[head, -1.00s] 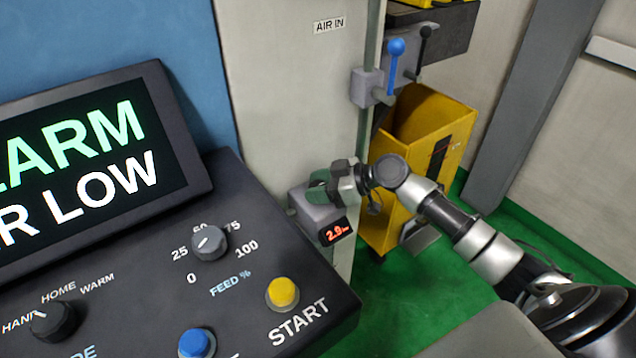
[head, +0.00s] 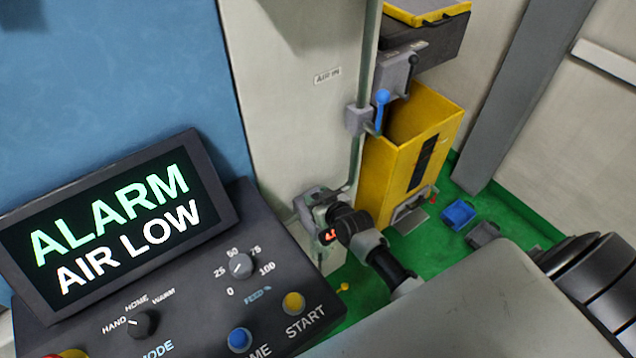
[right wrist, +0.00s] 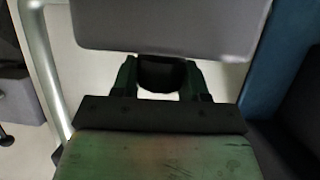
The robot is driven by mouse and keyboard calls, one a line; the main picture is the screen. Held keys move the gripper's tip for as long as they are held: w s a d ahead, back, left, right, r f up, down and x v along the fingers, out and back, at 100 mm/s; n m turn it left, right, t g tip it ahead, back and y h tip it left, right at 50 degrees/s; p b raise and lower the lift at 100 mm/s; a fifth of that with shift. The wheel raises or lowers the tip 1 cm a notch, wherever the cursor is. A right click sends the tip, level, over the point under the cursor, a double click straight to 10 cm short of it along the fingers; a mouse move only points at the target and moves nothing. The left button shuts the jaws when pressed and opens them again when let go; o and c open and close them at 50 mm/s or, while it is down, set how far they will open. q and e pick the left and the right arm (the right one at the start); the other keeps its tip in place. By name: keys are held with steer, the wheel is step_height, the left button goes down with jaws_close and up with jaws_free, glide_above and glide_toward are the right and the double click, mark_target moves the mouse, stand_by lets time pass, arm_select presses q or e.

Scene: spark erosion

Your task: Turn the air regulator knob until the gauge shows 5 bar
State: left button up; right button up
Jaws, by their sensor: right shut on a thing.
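The air regulator (head: 311,199) is a grey block on the pale machine panel below the AIR IN label (head: 327,76). Its small gauge display (head: 329,236) glows red, but my right arm hides part of it and I cannot read the value. My right gripper (head: 326,210) is at the regulator. In the right wrist view its green fingers (right wrist: 160,80) are shut on the dark knob (right wrist: 161,73), just below the grey regulator body (right wrist: 170,25). The screen (head: 120,225) reads ALARM AIR LOW. My left gripper is not in view.
The control panel (head: 190,285) with knobs and buttons lies left of the regulator. A valve with a blue lever (head: 382,112) is above right. A yellow bin (head: 395,170) stands behind my arm. A blue box (head: 458,214) is on the green floor.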

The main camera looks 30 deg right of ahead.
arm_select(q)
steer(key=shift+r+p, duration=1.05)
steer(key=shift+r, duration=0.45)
arm_select(e)
steer(key=shift+m+h, duration=1)
steer(key=shift+h, duration=0.2)
steer(key=o, duration=0.9)
steer(key=shift+o, duration=0.2)
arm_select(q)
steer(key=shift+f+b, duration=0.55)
arm_select(e)
steer(key=v, duration=1)
steer(key=shift+s+r, duration=0.2)
steer(key=shift+s, duration=0.15)
